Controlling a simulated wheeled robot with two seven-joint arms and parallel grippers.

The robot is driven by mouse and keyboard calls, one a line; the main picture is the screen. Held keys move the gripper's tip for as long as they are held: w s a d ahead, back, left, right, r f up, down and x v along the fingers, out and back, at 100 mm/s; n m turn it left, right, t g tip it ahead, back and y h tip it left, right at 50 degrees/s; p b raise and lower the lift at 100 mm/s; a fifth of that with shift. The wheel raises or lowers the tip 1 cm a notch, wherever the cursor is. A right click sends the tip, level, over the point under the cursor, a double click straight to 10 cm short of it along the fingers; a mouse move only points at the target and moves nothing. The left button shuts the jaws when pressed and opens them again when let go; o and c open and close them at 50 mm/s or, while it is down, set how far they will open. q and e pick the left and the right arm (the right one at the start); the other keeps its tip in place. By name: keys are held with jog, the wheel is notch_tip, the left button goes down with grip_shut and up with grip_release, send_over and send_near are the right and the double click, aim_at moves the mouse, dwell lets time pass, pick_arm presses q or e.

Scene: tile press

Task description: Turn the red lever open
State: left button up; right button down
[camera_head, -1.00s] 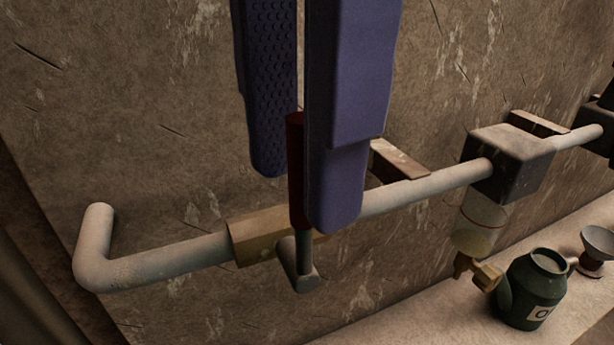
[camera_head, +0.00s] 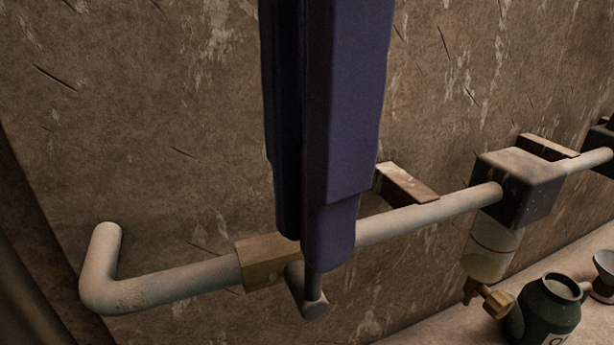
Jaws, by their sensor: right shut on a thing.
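My right gripper (camera_head: 312,235) comes down from the top of the head view with its two purple fingers close together in front of the pipe. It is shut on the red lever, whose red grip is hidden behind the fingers. Only the lever's grey lower end (camera_head: 312,304) shows below the fingertips, at the brass valve body (camera_head: 262,262) on the grey pipe (camera_head: 172,284). My left gripper is not in view.
A dark square block (camera_head: 519,187) sits on the pipe at the right, with a clear cup (camera_head: 487,250) and small brass tap (camera_head: 496,303) below. A dark green jar (camera_head: 551,312) and a small funnel (camera_head: 605,270) stand on the ledge. The wall (camera_head: 130,130) is close behind.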

jog(key=shift+d+f, duration=0.1)
jog(key=d+y+b, duration=0.1)
jog(key=y+b, duration=0.1)
jog(key=w+d+f+g+y+b, duration=0.1)
jog(key=y+b, duration=0.1)
jog(key=d+g+y+b, duration=0.1)
jog(key=d+y, duration=0.1)
jog(key=shift+w+d+f+b, duration=0.1)
jog(key=shift+w+f+b, duration=0.15)
jog(key=shift+b, duration=0.15)
dwell(0.5)
jog(key=c, duration=1.8)
grip_release()
jog(key=shift+y, duration=0.3)
jog(key=shift+r, duration=0.15)
